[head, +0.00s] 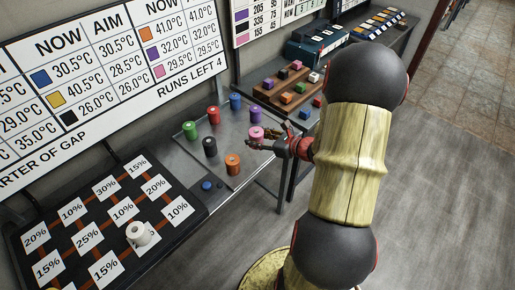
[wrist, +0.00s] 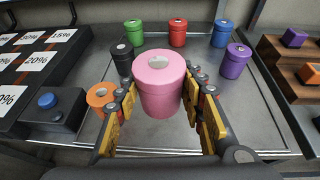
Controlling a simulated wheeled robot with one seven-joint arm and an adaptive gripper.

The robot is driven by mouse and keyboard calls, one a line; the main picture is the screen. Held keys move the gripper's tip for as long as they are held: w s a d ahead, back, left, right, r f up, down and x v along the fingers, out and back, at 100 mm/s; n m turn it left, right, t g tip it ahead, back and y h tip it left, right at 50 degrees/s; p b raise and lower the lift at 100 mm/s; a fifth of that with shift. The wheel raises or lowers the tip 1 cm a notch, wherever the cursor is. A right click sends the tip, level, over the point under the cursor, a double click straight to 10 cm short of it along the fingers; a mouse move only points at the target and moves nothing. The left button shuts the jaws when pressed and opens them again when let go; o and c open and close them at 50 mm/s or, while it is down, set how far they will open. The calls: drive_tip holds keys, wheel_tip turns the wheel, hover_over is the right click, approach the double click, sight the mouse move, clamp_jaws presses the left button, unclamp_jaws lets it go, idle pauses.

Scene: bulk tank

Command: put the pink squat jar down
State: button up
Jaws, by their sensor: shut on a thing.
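The pink squat jar (head: 256,134) has a pale round spot on its lid and is upright between the fingers of my gripper (head: 268,144). In the wrist view the pink jar (wrist: 158,88) fills the space between the yellow-padded fingers, and my gripper (wrist: 160,108) is shut on it. It is over the grey metal tray table (head: 226,180), at the right side of the group of jars. I cannot tell whether its base touches the table. The fingers hide part of its sides.
Around it stand green (wrist: 134,32), red (wrist: 177,31), blue (wrist: 222,33), purple (wrist: 235,60), black (wrist: 122,57) and orange (wrist: 101,95) jars. A blue-button box (head: 208,186) is at the front left. A white jar (head: 138,233) stands on the black percentage board (head: 75,222). Wooden block racks (head: 272,97) are at right.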

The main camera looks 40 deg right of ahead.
drive_tip(key=b, duration=0.2)
hover_over(257, 151)
wheel_tip(257, 151, down, 6)
drive_tip(key=shift+s+r, duration=0.1)
drive_tip(key=shift+r, duration=0.15)
drive_tip(key=shift+d+f+b, duration=0.1)
drive_tip(key=shift+f+b, duration=0.65)
drive_tip(key=shift+f, duration=0.7)
drive_tip(key=shift+f, duration=0.15)
drive_tip(key=o, duration=1.2)
drive_tip(key=shift+o, duration=0.2)
